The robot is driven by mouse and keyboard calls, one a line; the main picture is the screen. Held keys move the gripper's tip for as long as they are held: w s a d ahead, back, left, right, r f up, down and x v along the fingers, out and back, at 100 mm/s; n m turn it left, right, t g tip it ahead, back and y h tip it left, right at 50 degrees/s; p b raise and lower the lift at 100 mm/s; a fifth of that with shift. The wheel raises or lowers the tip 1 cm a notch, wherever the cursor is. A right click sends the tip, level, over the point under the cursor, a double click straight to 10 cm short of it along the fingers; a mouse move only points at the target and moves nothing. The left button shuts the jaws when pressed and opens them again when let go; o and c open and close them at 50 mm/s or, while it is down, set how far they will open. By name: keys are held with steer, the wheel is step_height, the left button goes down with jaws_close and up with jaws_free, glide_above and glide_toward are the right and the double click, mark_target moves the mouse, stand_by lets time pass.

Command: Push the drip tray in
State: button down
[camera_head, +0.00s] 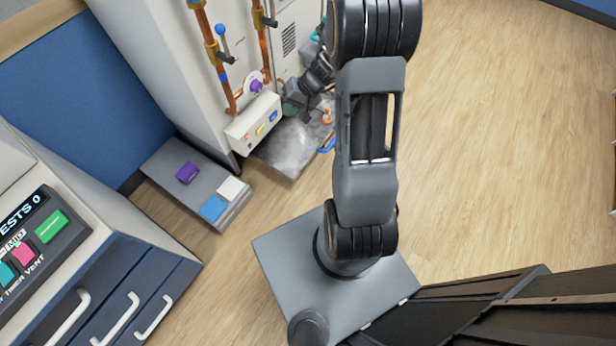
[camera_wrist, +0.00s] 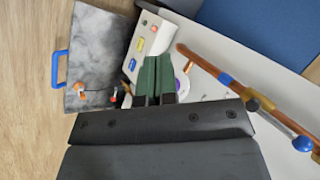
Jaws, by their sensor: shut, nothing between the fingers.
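The drip tray (camera_head: 290,146) is a flat grey metallic panel low at the foot of the pale cabinet, sticking out from it. In the wrist view the tray (camera_wrist: 100,42) is at the upper left, with a blue handle (camera_wrist: 60,69) on its outer edge. The handle (camera_head: 327,146) also shows in the head view, partly hidden by my arm. My gripper (camera_wrist: 157,62) has dark green fingers, shut and empty, and shows in front of the cabinet face beside the tray. In the head view it is small and partly hidden near the tray's far side.
A control box (camera_head: 254,124) with coloured buttons and copper pipes (camera_head: 215,58) with valves are on the cabinet (camera_head: 160,60). An orange knob (camera_head: 327,115) shows over the tray. A low grey platform (camera_head: 160,160) holds purple, white and blue blocks. Wooden floor (camera_head: 490,130) is clear at right.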

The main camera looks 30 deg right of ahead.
steer(key=w+d+f+m+t+b, duration=0.1)
steer(key=d+f+m+t+b, duration=0.2)
steer(key=f, duration=0.9)
steer(key=w+d+f+m+b, duration=0.1)
steer(key=d+f+b, duration=0.35)
steer(key=f, duration=0.75)
steer(key=s+d+f+m+t+h+b, duration=0.1)
steer(key=s+d+f+m+b, duration=0.2)
steer(key=f, duration=1)
steer(key=s+d+f+m+t+h+b, duration=0.1)
steer(key=s+d+f+b, duration=0.2)
steer(key=f, duration=0.9)
steer(key=b, duration=0.6)
glide_toward(303, 169)
steer(key=shift+m, duration=0.3)
steer(key=shift+x, duration=3.4)
